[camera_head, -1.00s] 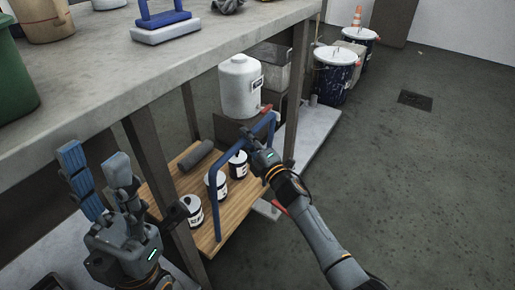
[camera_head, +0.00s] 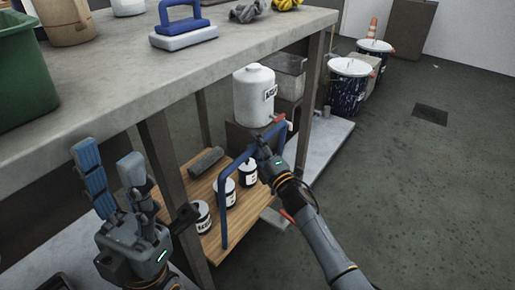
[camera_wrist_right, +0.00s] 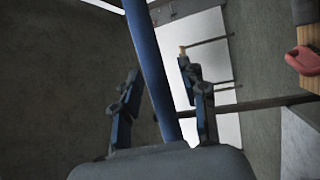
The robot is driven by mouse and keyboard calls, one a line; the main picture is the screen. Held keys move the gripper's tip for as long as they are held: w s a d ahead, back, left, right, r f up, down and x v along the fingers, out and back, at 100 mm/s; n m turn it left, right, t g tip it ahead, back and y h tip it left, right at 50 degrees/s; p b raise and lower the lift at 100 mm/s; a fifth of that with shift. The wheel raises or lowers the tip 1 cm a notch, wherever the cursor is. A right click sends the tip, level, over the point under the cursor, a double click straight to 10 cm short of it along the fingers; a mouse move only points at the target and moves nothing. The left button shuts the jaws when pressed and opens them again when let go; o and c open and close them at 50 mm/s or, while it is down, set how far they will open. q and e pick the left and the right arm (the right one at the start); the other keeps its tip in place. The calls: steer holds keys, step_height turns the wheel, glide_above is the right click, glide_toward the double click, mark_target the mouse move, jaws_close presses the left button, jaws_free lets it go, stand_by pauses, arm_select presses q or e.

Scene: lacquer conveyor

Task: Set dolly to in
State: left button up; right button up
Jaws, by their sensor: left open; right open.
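The dolly, with a wooden deck (camera_head: 200,184) and a tall blue bar handle (camera_head: 223,213), stands low by the workbench leg, partly under the bench. The leg hides part of its deck. My right gripper (camera_head: 262,152) is open at the handle's top bar. In the right wrist view, the blue handle (camera_wrist_right: 152,65) runs between the spread fingers of the gripper (camera_wrist_right: 160,100), with gaps at the fingertips. My left gripper (camera_head: 108,185) is open and empty, raised in front of the bench edge, away from the dolly.
Several labelled cans (camera_head: 224,190) and a dark grey cylinder (camera_head: 206,161) are on the deck. A white jug (camera_head: 254,97) stands behind on a dark block. The workbench (camera_head: 115,85) overhangs. Drums (camera_head: 348,85) stand farther back; the floor at right is clear.

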steer(key=v, duration=1.2)
